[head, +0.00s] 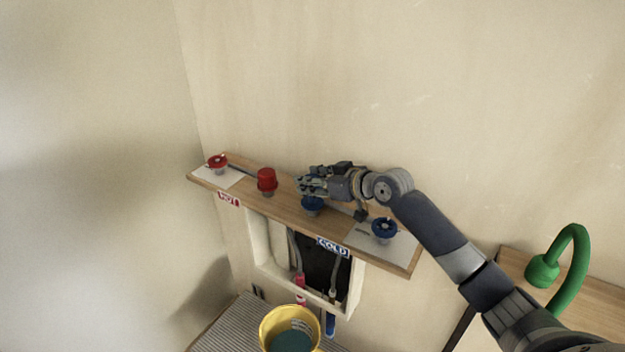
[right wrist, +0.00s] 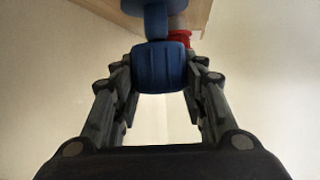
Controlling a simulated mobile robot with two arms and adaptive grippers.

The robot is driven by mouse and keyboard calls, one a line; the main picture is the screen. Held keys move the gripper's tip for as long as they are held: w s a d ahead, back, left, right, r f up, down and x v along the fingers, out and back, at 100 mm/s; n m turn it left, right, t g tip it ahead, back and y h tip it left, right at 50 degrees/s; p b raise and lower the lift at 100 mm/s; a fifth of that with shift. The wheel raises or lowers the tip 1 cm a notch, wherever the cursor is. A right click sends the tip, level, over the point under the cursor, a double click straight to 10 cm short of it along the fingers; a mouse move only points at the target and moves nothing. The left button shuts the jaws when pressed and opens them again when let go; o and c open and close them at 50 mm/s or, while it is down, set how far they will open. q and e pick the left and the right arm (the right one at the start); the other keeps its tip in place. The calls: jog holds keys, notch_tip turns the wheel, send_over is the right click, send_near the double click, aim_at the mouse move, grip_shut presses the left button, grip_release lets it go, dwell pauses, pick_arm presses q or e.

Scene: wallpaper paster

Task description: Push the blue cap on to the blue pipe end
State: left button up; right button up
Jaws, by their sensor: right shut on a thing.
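A blue cap (right wrist: 162,68) sits between the fingers of my right gripper (right wrist: 160,85) in the right wrist view. In the head view my right gripper (head: 312,182) is over the shelf and hides most of the cap. The blue pipe end (right wrist: 157,24) shows as a narrow stem with a wider blue part, in line with the cap. The cap meets or overlaps the stem in the picture; I cannot tell how far it is on. In the head view a blue part (head: 312,206) shows just below the gripper. My left gripper is not in view.
The wooden shelf (head: 284,206) carries a red cap (head: 267,178), a red valve (head: 217,163) at the left and a blue valve (head: 384,230) at the right. A yellow bucket (head: 264,334) stands below. A green curved object (head: 577,262) is at the right.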

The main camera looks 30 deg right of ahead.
jog(key=shift+f+b, duration=1.05)
jog(key=shift+f, duration=0.7)
jog(key=o, duration=1.1)
jog(key=shift+c, duration=0.2)
jog(key=shift+r, duration=0.3)
notch_tip(320, 180, up, 9)
jog(key=shift+r, duration=0.2)
